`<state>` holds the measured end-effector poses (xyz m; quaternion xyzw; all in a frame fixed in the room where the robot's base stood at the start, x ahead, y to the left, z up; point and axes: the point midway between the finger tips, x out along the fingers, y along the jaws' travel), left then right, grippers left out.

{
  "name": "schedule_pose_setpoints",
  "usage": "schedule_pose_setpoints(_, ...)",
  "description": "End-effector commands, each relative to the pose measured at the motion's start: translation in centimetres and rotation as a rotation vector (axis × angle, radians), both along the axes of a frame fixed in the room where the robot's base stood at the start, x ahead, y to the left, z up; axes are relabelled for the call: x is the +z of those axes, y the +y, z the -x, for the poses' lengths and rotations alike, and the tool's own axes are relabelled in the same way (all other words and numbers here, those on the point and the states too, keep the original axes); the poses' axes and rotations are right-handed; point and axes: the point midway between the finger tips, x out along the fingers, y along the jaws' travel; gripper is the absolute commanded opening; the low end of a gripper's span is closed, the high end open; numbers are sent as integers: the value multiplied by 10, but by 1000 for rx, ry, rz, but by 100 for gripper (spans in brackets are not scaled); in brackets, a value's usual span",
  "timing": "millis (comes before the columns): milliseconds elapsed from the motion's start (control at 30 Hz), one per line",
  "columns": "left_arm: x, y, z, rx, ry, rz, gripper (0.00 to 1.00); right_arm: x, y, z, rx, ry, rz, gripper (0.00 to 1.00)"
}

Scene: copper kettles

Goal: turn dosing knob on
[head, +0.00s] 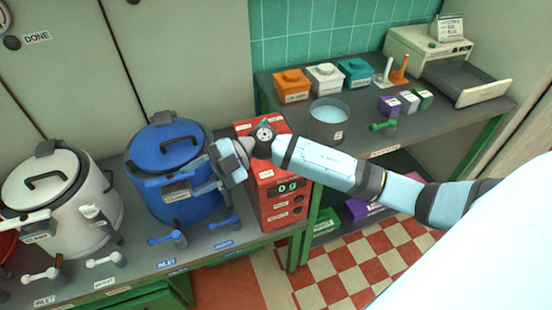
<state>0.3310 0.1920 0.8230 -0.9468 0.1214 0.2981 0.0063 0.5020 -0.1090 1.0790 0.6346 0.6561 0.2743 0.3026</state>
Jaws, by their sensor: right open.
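A red control box (270,222) stands on the grey bench, right of the blue kettle (165,148). Its front has a small lit display (288,187) and several labelled dark slots or buttons. I cannot make out which part is the dosing knob; my right arm crosses in front of the box's upper part and hides some of it. My right gripper (212,190) is open, in front of the blue kettle's right side and left of the red box's front. I see nothing between its fingers.
A white kettle (75,188) stands further left. Blue and white valve handles line the bench's front edge. The dark side table (355,148) behind holds a glass beaker (329,118), coloured boxes and a beige machine (425,45). The checkered floor (350,262) is clear.

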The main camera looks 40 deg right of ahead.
Motion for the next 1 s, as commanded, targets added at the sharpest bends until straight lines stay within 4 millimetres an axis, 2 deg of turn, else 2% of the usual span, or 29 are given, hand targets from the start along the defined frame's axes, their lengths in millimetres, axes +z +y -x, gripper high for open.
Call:
schedule_pose_setpoints(33, -19, 0, -1, -2, 0, 1, 0, -17, -14, -10, 67, -31, 154, 43)
schedule_pose_setpoints(100, -32, 0, 0, -4, 5, 1, 0, -31, -39, -22, 129, -34, 383, 43)
schedule_pose_setpoints(167, -43, -1, 0, -6, 11, 1, 0, -41, -68, -35, 144, -22, 588, 43)
schedule_pose_setpoints(233, -54, -1, -1, -8, 13, 2, 0, -45, -107, -52, 119, 7, 822, 43)
schedule_pose_setpoints(400, -67, -3, -3, -15, 9, 6, 0, -31, -199, -84, -56, 114, 1262, 43)
schedule_pose_setpoints(500, -73, -4, -3, -20, 14, 5, 0, -16, -234, -92, -158, 166, 1411, 43)
schedule_pose_setpoints(600, -75, -5, -2, -22, 17, 7, 0, -7, -254, -95, -222, 201, 1487, 43)
schedule_pose_setpoints(733, -75, -6, -2, -23, 17, 9, 0, -11, -261, -96, -245, 216, 1515, 43)
schedule_pose_setpoints(867, -74, -6, -2, -19, 16, 12, 0, -31, -260, -95, -243, 217, 1513, 43)
schedule_pose_setpoints(1000, -73, -7, -3, -14, 14, 16, 0, -62, -260, -95, -240, 218, 1513, 43)
